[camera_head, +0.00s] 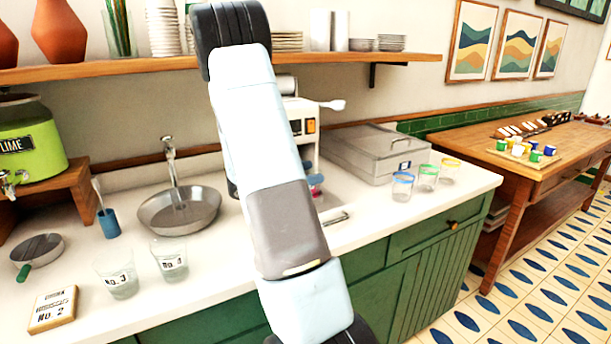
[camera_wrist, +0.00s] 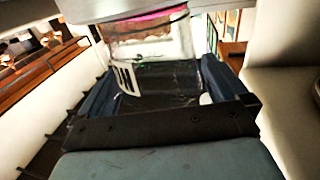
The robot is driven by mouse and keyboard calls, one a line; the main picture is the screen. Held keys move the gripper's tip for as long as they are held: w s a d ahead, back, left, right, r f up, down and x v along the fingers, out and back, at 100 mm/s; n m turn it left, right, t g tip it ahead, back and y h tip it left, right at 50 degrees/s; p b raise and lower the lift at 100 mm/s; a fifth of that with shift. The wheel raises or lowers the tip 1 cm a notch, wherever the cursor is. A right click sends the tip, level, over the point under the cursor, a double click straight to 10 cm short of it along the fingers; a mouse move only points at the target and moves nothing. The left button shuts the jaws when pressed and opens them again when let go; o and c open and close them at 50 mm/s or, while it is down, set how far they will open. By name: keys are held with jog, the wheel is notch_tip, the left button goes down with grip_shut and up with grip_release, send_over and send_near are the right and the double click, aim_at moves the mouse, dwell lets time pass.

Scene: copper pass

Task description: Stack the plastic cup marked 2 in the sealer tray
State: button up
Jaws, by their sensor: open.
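In the wrist view my gripper (camera_wrist: 155,85) is open, its dark fingers on either side of a clear plastic cup with a white label (camera_wrist: 125,77). The label is cut off, so I cannot read its number. A pink band shows above, at the sealer (camera_wrist: 150,18). In the head view the sealer (camera_head: 300,125) is a white machine at the back of the counter. My arm hides my gripper and most of the sealer tray. A small part of something blue and pink (camera_head: 316,185) shows beside the arm. A wooden block (camera_head: 52,310) at front left reads No 2.
Two clear labelled cups, one No. 3 (camera_head: 118,275) and another (camera_head: 170,260), stand left of my arm. Several coloured-rim glasses (camera_head: 428,177) and a lidded steel box (camera_head: 375,150) are at right. A shelf (camera_head: 150,65) runs above.

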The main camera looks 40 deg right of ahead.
jog(key=v, duration=1.2)
jog(key=shift+r, duration=0.15)
